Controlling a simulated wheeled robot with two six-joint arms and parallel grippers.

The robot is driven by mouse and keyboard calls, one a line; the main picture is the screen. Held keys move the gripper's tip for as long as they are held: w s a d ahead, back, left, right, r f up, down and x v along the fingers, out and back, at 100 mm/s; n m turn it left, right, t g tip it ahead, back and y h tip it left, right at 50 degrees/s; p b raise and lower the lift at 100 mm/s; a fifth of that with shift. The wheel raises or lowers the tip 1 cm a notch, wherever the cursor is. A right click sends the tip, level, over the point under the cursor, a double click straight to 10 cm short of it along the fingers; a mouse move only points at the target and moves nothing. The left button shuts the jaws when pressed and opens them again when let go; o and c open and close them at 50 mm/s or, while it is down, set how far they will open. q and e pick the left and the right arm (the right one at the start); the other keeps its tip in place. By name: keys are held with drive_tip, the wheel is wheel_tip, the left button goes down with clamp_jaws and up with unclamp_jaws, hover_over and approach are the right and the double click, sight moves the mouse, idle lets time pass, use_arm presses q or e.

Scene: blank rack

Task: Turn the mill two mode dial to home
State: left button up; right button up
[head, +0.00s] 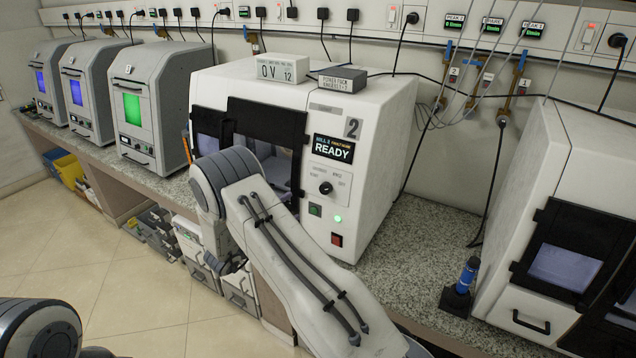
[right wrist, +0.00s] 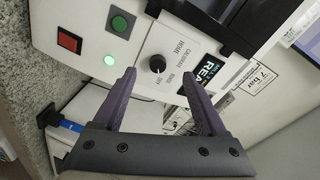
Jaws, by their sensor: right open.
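Mill two (head: 375,125) is the white machine with a large "2" and a lit READY display (head: 333,149) in the head view. Its black round mode dial (head: 326,188) sits below the display, and it shows in the right wrist view (right wrist: 157,63) with HOME and CALIBRATE labels beside it. The dial's pointer is too small to read surely. My right gripper (head: 233,262) is small and partly hidden by my arm in the head view. In the right wrist view its open fingers (right wrist: 158,73) point at the panel, with the dial seen between the tips, apart from both. My left gripper is out of view.
A green button (head: 315,210) and red switch (head: 336,240) sit below the dial. Boxes (head: 283,68) lie on top of the mill. A blue-handled tool (head: 466,275) stands on the counter (head: 425,240) at right. Another white machine (head: 545,180) stands farther right. Open floor lies at left.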

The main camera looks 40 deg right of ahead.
sight(323, 190)
drive_tip(key=shift+m+g+h, duration=0.5)
drive_tip(key=shift+m+g, duration=0.1)
drive_tip(key=shift+g, duration=0.1)
drive_tip(key=p+x, duration=0.1)
drive_tip(key=x, duration=0.2)
drive_tip(key=s+p+x, duration=0.1)
drive_tip(key=p+x, duration=0.1)
drive_tip(key=x, duration=0.2)
drive_tip(key=p+x, duration=0.1)
drive_tip(key=x, duration=0.2)
drive_tip(key=shift+s+d+r+p, duration=0.2)
drive_tip(key=shift+s+d+p, duration=0.05)
drive_tip(key=shift+d+p, duration=0.2)
drive_tip(key=shift+w+d+f, duration=0.1)
drive_tip(key=shift+d+f, duration=0.05)
drive_tip(key=shift+d, duration=0.2)
clamp_jaws()
